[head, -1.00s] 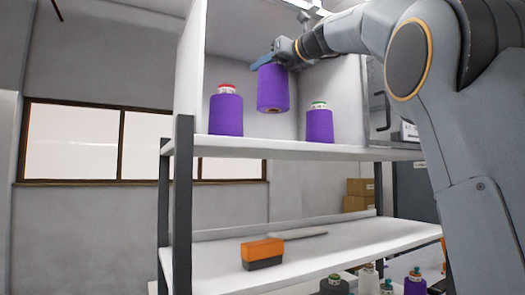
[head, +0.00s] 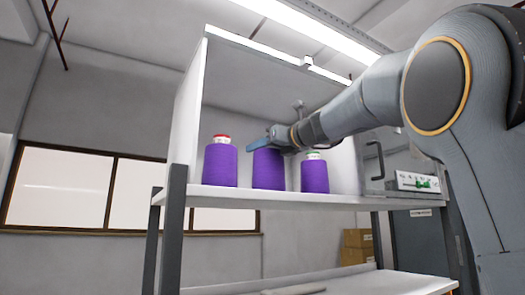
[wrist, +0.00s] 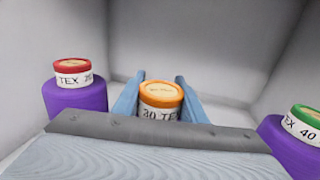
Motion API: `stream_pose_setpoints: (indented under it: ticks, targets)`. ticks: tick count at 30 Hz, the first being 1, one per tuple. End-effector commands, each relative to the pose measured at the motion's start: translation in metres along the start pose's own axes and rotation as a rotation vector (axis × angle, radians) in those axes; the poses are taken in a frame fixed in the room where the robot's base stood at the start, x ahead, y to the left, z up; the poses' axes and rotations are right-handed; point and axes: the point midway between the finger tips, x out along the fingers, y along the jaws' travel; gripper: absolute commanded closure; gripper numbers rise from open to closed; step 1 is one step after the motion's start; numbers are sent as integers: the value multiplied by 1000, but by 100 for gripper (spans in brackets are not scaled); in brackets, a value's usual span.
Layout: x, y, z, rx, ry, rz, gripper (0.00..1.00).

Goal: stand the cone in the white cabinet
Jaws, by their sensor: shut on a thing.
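The cone is purple with an orange cap (wrist: 160,94) labelled 30 TEX. In the head view the cone (head: 268,170) is upright inside the white cabinet (head: 187,112), its lower end level with the cabinet floor. I cannot tell whether its base touches the floor. My gripper (head: 268,141) is shut on the cone's top, one blue finger on each side of the cap in the wrist view. The gripper hides the cap in the head view.
A red-capped purple cone (head: 221,165) stands left of the held cone and a green-capped one (head: 314,176) stands right, close by. The cabinet's side walls and top edge (head: 270,52) bound the space. A lower shelf (head: 340,283) is below.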

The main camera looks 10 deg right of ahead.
Motion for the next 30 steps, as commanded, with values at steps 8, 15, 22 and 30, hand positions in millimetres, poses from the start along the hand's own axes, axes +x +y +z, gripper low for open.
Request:
stream_pose_setpoints:
  ticks: [8, 15, 22, 30]
  targets:
    - [0, 0, -2, -1, -1, 0, 100]
    - [0, 0, -2, -1, 0, 1, 43]
    - [0, 0, 1, -1, 0, 1, 43]
    - [-41, -1, 0, -3, -2, -3, 43]
